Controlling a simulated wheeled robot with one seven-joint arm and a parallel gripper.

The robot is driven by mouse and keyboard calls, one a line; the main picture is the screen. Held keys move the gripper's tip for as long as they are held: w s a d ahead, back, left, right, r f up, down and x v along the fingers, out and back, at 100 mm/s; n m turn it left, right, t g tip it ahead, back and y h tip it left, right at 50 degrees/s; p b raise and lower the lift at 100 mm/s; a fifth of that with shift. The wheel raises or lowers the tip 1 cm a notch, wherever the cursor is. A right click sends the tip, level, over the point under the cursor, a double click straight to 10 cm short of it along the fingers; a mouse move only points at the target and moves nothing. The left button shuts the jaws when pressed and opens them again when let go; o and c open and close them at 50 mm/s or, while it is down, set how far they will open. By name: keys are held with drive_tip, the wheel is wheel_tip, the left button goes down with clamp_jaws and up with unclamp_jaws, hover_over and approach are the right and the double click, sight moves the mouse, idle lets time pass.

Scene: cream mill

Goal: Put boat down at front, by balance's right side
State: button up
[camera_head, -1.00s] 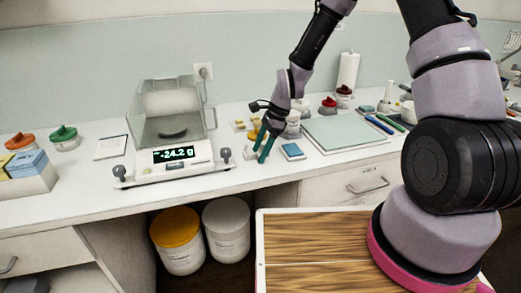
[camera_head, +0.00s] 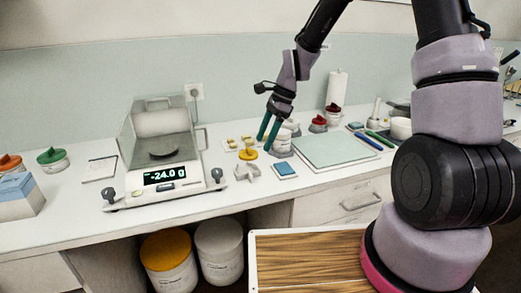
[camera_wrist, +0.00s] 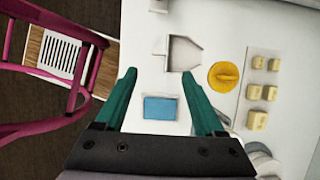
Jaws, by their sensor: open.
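The pale grey weighing boat (camera_head: 247,171) stands on the bench at the front, just right of the balance (camera_head: 165,150), a small gap from it. It also shows beyond the fingertips in the wrist view (camera_wrist: 184,53). My gripper (camera_head: 268,140) has green fingers, spread apart and empty, raised above the bench behind and right of the boat. It is apart from the boat, and the wrist view (camera_wrist: 159,74) shows nothing between its fingers.
A blue pad (camera_head: 285,169) lies right of the boat. A yellow lid or knob (camera_head: 248,154) and several small yellow blocks (camera_wrist: 257,93) are behind it. A pale green mat (camera_head: 320,150) and white jars are further right. Two tubs (camera_head: 218,245) stand below the bench.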

drive_tip(key=s+d+r+n+t+h, duration=0.1)
drive_tip(key=s+d+r+n+t, duration=0.15)
drive_tip(key=d+r, duration=0.5)
drive_tip(key=s+d+r+n+t+h, duration=0.1)
drive_tip(key=s+d+r+n+t, duration=0.2)
drive_tip(key=r, duration=0.8)
drive_tip(key=s+d+r+n+t, duration=0.3)
drive_tip(key=s+d+r+n, duration=0.2)
drive_tip(key=s+d+r, duration=0.3)
drive_tip(key=s, duration=0.3)
drive_tip(key=shift+s+d+r, duration=0.2)
drive_tip(key=shift+s+r, duration=0.05)
drive_tip(key=shift+r, duration=0.1)
